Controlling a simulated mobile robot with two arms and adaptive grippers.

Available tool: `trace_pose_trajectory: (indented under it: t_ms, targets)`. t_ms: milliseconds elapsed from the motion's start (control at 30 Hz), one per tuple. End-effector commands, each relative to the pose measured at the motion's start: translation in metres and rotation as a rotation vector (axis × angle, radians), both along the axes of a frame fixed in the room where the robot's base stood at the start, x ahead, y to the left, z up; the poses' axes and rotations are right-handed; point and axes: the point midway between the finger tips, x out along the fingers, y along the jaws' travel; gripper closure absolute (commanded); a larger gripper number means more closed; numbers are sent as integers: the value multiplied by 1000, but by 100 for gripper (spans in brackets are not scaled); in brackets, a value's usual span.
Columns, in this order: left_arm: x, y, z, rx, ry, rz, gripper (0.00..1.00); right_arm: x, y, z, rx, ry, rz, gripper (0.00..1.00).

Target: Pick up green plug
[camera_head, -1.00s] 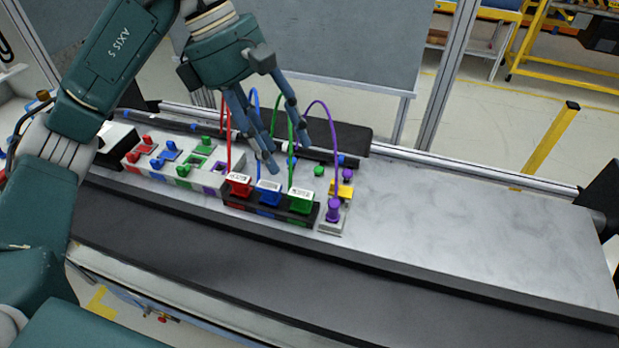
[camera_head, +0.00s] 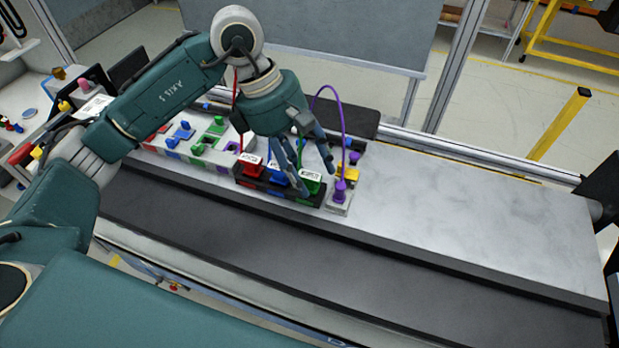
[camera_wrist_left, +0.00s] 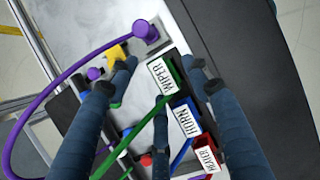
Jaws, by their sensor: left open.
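The green plug (camera_head: 311,183), with a white label, sits in the black holder (camera_head: 273,191) next to the blue plug (camera_head: 277,177) and the red plug (camera_head: 251,166). In the left wrist view the green plug (camera_wrist_left: 164,77) reads WIPER, and a green cable runs from it. My left gripper (camera_head: 315,170) is open and points down over the holder. In the left wrist view its fingers (camera_wrist_left: 160,75) stand apart on either side of the green plug, and I see no grip on it. My right gripper is not in view.
A purple plug (camera_head: 340,188) with a looping cable stands in a grey socket just right of the holder. A yellow piece (camera_head: 347,172) is behind it. A grey block with coloured sockets (camera_head: 197,145) lies left. The metal surface (camera_head: 455,215) at right is clear.

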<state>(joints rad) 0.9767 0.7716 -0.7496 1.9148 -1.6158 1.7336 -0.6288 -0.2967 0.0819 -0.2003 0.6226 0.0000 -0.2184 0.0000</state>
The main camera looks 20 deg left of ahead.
Motion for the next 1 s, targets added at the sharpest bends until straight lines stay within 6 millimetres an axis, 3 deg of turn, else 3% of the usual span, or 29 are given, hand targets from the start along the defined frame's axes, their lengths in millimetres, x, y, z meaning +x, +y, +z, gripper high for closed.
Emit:
trace_pose_trajectory:
  t_ms: [100, 300, 767, 867, 1000]
  targets:
    - [0, 0, 0, 0, 0, 0, 55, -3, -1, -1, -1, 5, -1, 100]
    - [0, 0, 0, 0, 0, 1, 94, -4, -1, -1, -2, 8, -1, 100]
    - [1, 0, 8, 0, -2, 2, 95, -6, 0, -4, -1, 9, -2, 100]
    - [1, 0, 19, -1, -4, 1, 95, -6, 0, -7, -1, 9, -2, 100]
    - [2, -1, 49, -2, -8, 0, 95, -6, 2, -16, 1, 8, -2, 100]
